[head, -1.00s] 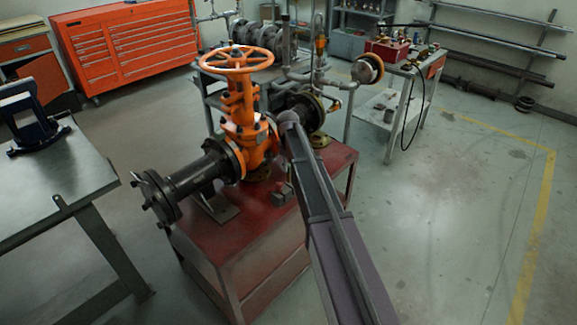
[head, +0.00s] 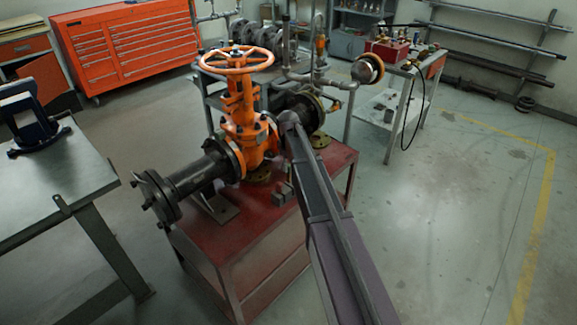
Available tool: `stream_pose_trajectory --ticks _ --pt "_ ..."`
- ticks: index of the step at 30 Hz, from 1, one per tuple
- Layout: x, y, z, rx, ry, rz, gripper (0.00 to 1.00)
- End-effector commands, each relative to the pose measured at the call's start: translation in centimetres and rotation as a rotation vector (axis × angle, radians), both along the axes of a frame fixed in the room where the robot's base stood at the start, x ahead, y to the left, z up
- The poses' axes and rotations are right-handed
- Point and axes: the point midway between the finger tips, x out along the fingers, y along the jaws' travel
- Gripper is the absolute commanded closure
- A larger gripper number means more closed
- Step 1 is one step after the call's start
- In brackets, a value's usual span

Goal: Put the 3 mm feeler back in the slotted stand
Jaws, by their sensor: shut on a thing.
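My arm (head: 325,205) reaches from the bottom of the head view up toward the right side of the orange gate valve (head: 243,125). Its far end is hidden behind the arm itself, so my gripper does not show. The 3 mm feeler cannot be made out. A small grey block (head: 281,194) sits on the red bench (head: 235,245) in front of the valve, just left of my arm. It may be the slotted stand, but it is too small to see any slots.
The valve's orange handwheel (head: 237,60) and its dark flanged pipe (head: 185,183) rise above the bench. A grey table (head: 60,185) stands at left, a red tool cabinet (head: 125,45) behind. A cart (head: 398,100) stands at back right. The floor at right is clear.

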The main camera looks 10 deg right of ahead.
Motion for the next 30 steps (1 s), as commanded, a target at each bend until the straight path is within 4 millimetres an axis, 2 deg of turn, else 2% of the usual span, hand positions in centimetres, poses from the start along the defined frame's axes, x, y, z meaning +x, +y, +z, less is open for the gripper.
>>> stream_pose_trajectory --ticks 30 --pt "0.0 0.0 -1.0 0.0 0.0 0.0 1.0"
